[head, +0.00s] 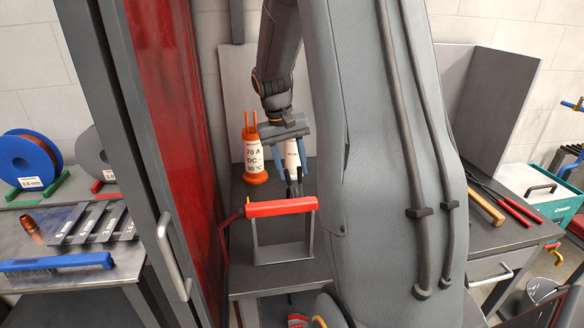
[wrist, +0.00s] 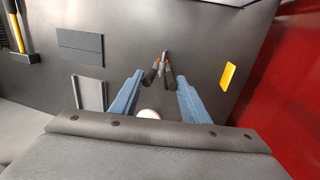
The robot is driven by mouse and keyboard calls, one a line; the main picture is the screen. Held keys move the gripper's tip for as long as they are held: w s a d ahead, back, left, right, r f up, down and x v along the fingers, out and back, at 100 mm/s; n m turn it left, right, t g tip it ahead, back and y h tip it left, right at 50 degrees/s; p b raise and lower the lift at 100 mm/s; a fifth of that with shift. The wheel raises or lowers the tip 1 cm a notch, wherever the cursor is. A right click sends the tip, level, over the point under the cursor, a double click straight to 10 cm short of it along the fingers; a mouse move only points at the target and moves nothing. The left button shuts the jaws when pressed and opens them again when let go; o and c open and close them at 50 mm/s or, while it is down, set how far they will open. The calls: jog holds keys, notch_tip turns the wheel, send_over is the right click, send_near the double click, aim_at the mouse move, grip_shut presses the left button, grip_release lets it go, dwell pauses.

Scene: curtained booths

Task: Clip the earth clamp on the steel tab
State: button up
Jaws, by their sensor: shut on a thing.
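My gripper (head: 291,172) points down above the grey bench, with two blue fingers. In the wrist view my gripper (wrist: 161,78) is shut on the earth clamp (wrist: 163,70). The clamp has dark handles and orange-red tips, and its handles lie between the fingertips. In the head view the clamp (head: 294,187) hangs below the fingers, just behind the red bar of a frame as seen from here. I cannot pick out the steel tab with certainty. A grey channel-like piece (wrist: 90,93) and a yellow plate (wrist: 228,75) lie apart from the clamp, to either side.
A red-handled grey frame (head: 258,208) stands at the bench's front. A red curtain (head: 172,90) and grey post close the left side. Tools (head: 490,205) lie at right.

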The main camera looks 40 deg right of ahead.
jog(key=shift+o, duration=0.4)
jog(key=o, duration=0.9)
